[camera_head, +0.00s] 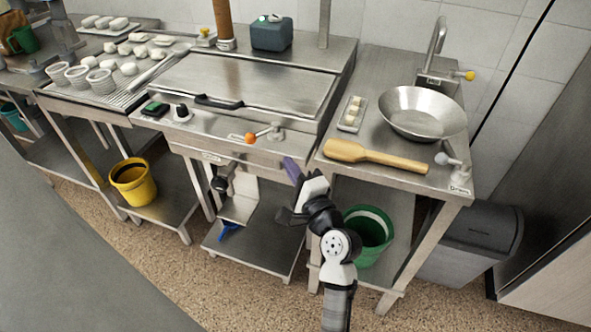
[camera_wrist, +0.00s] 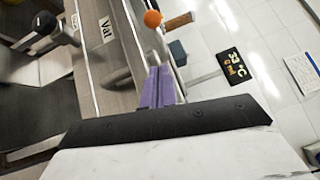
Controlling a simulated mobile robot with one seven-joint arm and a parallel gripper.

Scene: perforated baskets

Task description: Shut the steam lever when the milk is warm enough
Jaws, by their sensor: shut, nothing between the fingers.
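A short lever with an orange ball end (camera_head: 250,137) sits on the front panel of the steel machine, its arm running right to a grey pivot; it is probably the steam lever. The orange ball also shows at the top of the wrist view (camera_wrist: 152,18). My gripper (camera_head: 291,167) has purple fingers, which are together and empty, in front of the machine, below and right of the lever and apart from it. The fingers also show in the wrist view (camera_wrist: 156,86). A dark display (camera_wrist: 236,68) shows lit digits and °C, too small to read surely. No milk is recognisable.
The machine has a flat lid with a black handle (camera_head: 219,102), a black knob (camera_head: 181,112) and a green button (camera_head: 153,108). The right counter holds a wooden paddle (camera_head: 375,156) and a metal bowl (camera_head: 422,112). A green bucket (camera_head: 368,232) stands below.

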